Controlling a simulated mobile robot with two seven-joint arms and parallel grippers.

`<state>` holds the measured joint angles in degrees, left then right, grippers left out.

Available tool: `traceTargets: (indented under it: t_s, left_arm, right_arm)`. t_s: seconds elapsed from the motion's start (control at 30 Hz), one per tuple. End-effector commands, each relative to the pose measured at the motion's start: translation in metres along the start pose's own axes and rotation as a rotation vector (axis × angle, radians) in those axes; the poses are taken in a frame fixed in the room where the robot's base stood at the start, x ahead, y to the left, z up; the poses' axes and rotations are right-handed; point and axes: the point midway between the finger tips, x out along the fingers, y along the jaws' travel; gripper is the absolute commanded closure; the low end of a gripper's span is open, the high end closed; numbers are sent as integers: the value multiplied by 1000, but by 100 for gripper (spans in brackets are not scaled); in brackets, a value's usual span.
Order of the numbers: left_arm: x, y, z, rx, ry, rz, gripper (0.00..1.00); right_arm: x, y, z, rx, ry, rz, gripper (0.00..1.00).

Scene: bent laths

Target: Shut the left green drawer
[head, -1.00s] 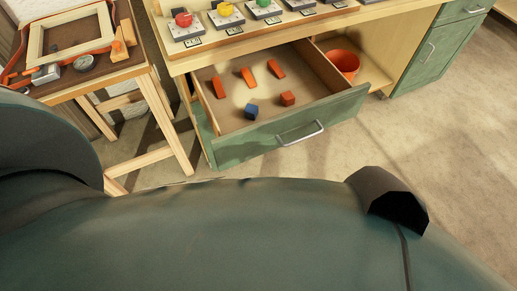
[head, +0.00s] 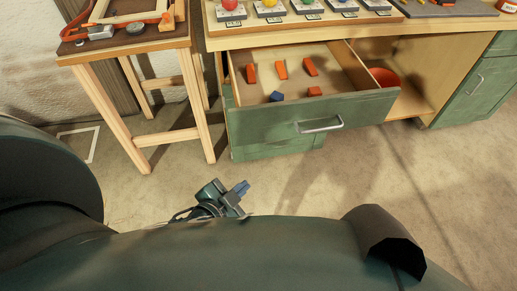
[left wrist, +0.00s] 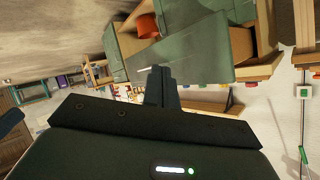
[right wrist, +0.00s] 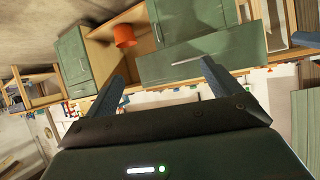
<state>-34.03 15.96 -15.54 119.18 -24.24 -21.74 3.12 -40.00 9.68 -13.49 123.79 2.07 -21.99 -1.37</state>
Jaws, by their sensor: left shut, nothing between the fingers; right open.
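The left green drawer (head: 275,125) stands pulled out under the workbench, with a pale metal handle (head: 320,124) on its front. Inside lie several orange blocks (head: 281,68) and a blue one (head: 276,97). The drawer front also shows in the left wrist view (left wrist: 205,65) and the right wrist view (right wrist: 215,58). My left gripper (head: 242,187) is shut and empty, in front of and below the drawer, apart from it. Its closed fingers show in the left wrist view (left wrist: 160,72). My right gripper (right wrist: 162,75) is open and empty, facing the drawer front; the head view does not show it.
A wooden side table (head: 130,45) stands left of the bench. An orange bucket (head: 385,77) sits in the open bay right of the drawer, and a green cabinet (head: 478,95) is further right. Coloured knobs on bases line the bench top. The floor before the drawer is clear.

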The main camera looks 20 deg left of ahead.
Motion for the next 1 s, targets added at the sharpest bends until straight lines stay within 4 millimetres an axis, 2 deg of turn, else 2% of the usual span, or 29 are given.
traceTargets:
  t_s: [0.03,0.13,0.3,0.43,0.6,0.77,1.0]
  left_arm:
    - [18,1,18,115,30,-37,100]
    - [36,-10,27,366,91,-127,100]
    - [56,-23,27,758,191,-282,100]
    - [61,-27,22,953,241,-365,100]
    - [63,-30,15,1055,267,-411,100]
    - [73,-35,6,1060,268,-415,100]
    - [113,-44,-13,1058,267,-415,100]
  right_arm:
    - [11,0,22,-4,20,-4,10]
    - [18,-1,33,-13,69,-9,10]
    - [25,-3,46,-24,143,-18,10]
    - [25,-4,48,-31,181,-21,10]
    - [23,-4,45,-32,200,-23,10]
    - [17,-3,38,-20,204,-18,10]
    - [6,1,27,14,218,-7,10]
